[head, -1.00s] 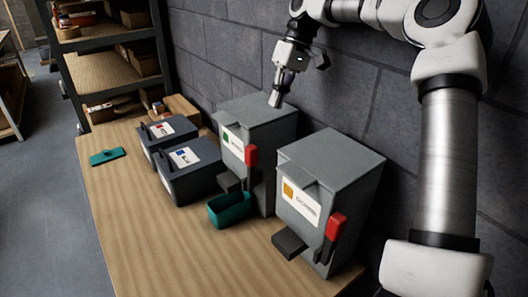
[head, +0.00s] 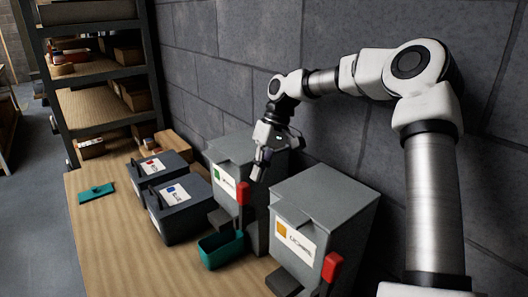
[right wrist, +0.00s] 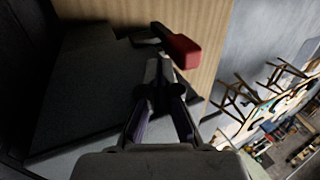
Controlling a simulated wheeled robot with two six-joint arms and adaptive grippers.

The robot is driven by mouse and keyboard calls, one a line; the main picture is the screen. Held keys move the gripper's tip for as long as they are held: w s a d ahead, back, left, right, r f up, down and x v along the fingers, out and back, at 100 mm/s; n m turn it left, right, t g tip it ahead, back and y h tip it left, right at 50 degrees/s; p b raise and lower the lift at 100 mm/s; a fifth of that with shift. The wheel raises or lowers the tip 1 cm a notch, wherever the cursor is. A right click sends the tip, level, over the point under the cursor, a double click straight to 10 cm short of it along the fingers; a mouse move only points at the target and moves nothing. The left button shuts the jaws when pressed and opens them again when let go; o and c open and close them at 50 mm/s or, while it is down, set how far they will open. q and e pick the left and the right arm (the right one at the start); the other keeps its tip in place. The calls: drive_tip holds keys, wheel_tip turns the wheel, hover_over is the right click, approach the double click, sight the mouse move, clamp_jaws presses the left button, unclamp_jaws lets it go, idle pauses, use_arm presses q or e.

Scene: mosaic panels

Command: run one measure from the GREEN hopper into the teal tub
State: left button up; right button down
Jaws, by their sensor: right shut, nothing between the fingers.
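The green-labelled hopper (head: 228,182) is a grey box with a red-handled lever (head: 243,192) standing upright at its front. The lever's red handle (right wrist: 180,48) also shows in the right wrist view, just beyond the fingertips. The teal tub (head: 222,251) is open-topped and stands on the bench in front of this hopper, by its dark spout (head: 219,218). My right gripper (head: 258,167) is shut and empty, over the hopper's front right side, close to the red handle. Its fingers also show in the right wrist view (right wrist: 160,75). Contact is unclear. My left gripper is out of view.
An orange-labelled hopper (head: 327,207) with its own red lever (head: 332,266) stands at the right. Two dark lidded bins (head: 178,205) (head: 158,168) stand at the left, near a flat teal piece (head: 96,193). A wall runs behind; the bench's front left is bare.

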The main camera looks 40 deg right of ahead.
sight(244, 207)
drive_tip(key=shift+x, duration=1.2)
drive_tip(key=shift+s+a, duration=0.1)
